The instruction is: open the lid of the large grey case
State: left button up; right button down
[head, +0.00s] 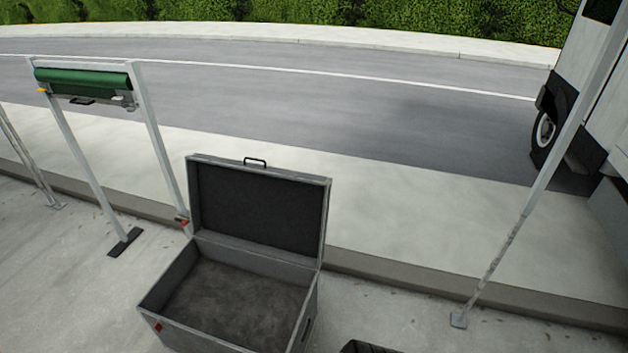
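The large grey case (157,298) stands on the pavement at the lower middle of the head view. Its lid (258,210) is raised and stands nearly upright at the back, its dark lining facing me. A black handle (255,161) shows at the lid's top edge. The inside of the case looks empty, with a dark grey floor. A small red spot marks its left front corner. Neither of my grippers can be made out in the view. A dark ribbed piece at the bottom edge, right of the case, is too cut off to identify.
A metal frame with a green roll (83,80) stands behind the case at the left. A thin pole (507,246) stands at the right. A kerb runs behind the case, with the road beyond. A white truck (590,90) is at the far right.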

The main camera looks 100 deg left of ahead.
aim_at(277, 213)
jog(key=u, duration=2.3)
jog(key=i, duration=2.1)
jog(key=u, duration=2.55)
jog(key=i, duration=0.65)
jog(key=z, duration=0.15)
